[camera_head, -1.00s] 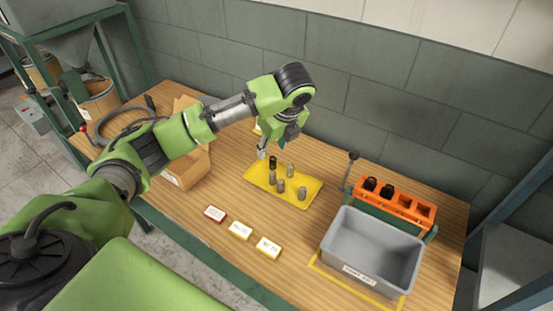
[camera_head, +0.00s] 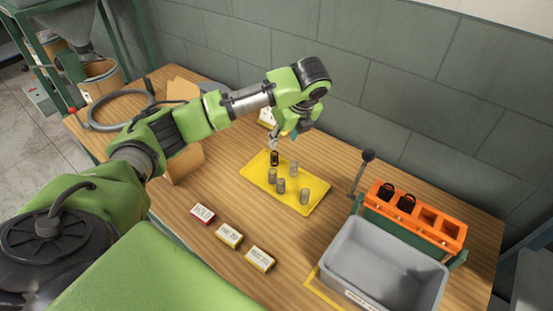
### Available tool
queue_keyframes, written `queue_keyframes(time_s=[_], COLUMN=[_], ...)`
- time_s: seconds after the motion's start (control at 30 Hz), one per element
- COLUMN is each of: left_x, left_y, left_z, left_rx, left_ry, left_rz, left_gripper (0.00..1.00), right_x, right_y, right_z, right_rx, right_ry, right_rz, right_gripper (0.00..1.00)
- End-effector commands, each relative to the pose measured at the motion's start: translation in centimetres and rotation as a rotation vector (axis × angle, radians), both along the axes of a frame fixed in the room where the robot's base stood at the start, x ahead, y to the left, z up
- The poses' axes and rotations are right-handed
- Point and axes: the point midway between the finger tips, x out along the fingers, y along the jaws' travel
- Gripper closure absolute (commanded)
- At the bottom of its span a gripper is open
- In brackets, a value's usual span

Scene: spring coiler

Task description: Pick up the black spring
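The black spring (camera_head: 275,159) stands upright at the back left of the yellow tray (camera_head: 318,186), beside several grey springs (camera_head: 280,186). My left arm reaches across from the left. Its gripper (camera_head: 274,145) points down just above and behind the black spring, very close to its top. I cannot tell whether the fingers touch the spring or how far apart they are. My arm's wrist partly hides the space behind the tray. My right gripper is not in view.
An orange rack (camera_head: 428,222) at right holds two black pieces (camera_head: 406,203) and has empty slots. Labelled cards (camera_head: 229,235) lie in front of the tray. A cardboard box (camera_head: 187,163) is left.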

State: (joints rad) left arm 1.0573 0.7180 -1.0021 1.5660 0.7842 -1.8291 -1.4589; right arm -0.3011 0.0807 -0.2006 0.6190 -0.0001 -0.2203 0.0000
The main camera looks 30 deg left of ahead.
Motion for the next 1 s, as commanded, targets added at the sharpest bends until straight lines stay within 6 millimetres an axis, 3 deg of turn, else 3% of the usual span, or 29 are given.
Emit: queue_keyframes(time_s=[0.3,0.53,0.8,1.0], left_x=[0.9,1.1,1.6,1.8], left_y=[1.8,2.6,3.9,4.0], left_z=[-4.9,-6.4,-9.8,-10.3], left_rx=[-0.001,0.001,0.0,0.0], left_ry=[0.003,0.004,0.002,0.0], left_rz=[0.001,0.002,0.0,-0.001], left_gripper=[0.62,0.62,0.62,0.62], right_x=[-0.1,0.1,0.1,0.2], right_y=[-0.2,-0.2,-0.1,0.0], right_z=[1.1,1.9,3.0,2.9], right_rx=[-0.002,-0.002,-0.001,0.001], right_ry=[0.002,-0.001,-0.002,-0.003], right_rz=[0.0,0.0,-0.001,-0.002], right_gripper=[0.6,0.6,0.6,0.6])
